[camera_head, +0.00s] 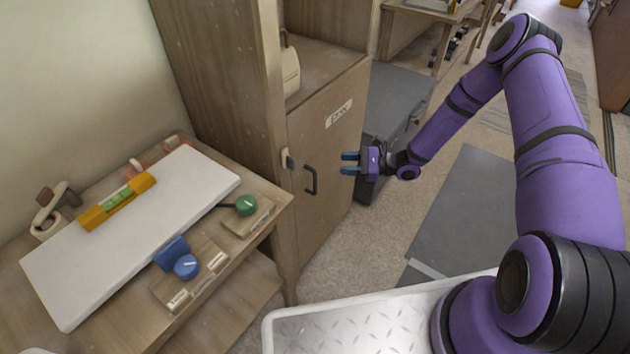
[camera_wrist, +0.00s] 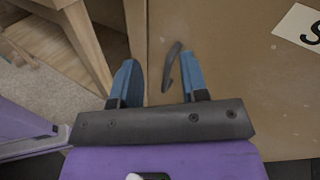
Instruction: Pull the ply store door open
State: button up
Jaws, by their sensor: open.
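The ply store door (camera_head: 325,165) is a brown wooden cabinet door with a pale label (camera_head: 338,114) near its top. It looks closed in its frame. Its dark bar handle (camera_head: 311,180) is on the left side of the door, below a small pale catch (camera_head: 288,160). My gripper (camera_head: 349,163) is open and empty in front of the door, to the right of the handle in the head view. In the wrist view, the handle (camera_wrist: 172,66) shows beyond and between the two blue fingers (camera_wrist: 160,84). I cannot see contact between them.
A grey cabinet (camera_head: 400,95) stands right of the door. Carpet in front of the door is clear.

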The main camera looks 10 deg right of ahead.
notch_tip(320, 180, down, 11)
jog(key=m+t+h, duration=0.1)
jog(key=m+t, duration=0.4)
jog(key=m, duration=0.1)
send_over(315, 192)
jog(key=shift+w+d+f, duration=0.1)
jog(key=shift+w+f, duration=0.15)
jog(key=shift+w, duration=0.15)
grip_shut()
